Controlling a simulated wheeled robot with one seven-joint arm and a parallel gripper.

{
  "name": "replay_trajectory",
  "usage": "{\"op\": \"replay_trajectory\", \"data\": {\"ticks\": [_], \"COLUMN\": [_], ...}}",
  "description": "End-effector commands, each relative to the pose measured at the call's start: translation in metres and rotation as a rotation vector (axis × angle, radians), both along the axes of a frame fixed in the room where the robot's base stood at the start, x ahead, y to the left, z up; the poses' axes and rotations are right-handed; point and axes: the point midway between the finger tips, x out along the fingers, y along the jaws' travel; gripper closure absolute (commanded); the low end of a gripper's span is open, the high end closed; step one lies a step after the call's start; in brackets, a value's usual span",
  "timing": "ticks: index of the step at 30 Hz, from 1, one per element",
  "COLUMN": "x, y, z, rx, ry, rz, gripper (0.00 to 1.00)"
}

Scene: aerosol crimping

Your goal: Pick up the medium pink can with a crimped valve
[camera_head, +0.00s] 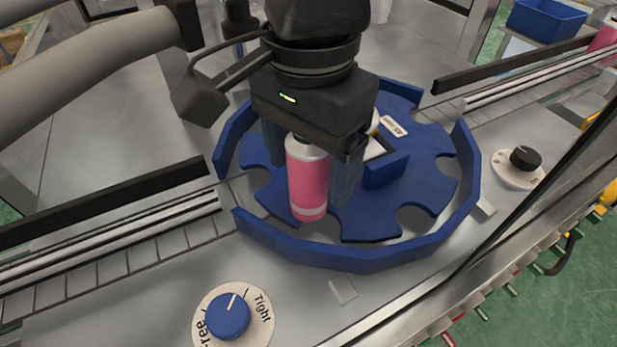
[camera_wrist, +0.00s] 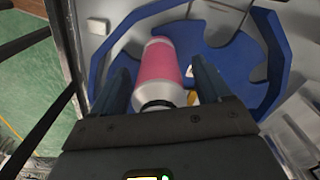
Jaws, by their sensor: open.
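A pink can (camera_head: 309,180) with a silver shoulder and a pale lower band stands upright at the blue star wheel (camera_head: 372,218), on its near left side. It also shows in the wrist view (camera_wrist: 158,66), with its silver shoulder and dark top towards my gripper. My gripper (camera_head: 308,172) is lowered over the can, with one finger on each side. In the wrist view the fingers (camera_wrist: 162,85) straddle the can, and a gap shows on the left side. The valve's crimp is hidden in the head view by my gripper.
A blue guard wall (camera_head: 330,252) curves around the star wheel. A conveyor (camera_head: 120,245) comes in from the left, and another (camera_head: 540,85) leaves at upper right. A blue knob (camera_head: 228,316) and a black knob (camera_head: 524,158) sit on the metal deck. A blue bin (camera_head: 545,20) stands at the back.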

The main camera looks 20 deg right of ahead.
Motion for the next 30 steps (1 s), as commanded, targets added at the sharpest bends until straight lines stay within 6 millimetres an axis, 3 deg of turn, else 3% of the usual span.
{"op": "replay_trajectory", "data": {"ticks": [4, 24, 30], "x": [-0.0001, -0.0001, -0.0001], "y": [-0.0001, 0.0000, 0.0001], "z": [0.0002, 0.0004, 0.0010], "rx": [0.000, 0.000, 0.000], "ry": [0.000, 0.000, 0.000], "rz": [0.000, 0.000, 0.000], "gripper": [0.23, 0.87, 0.88]}}
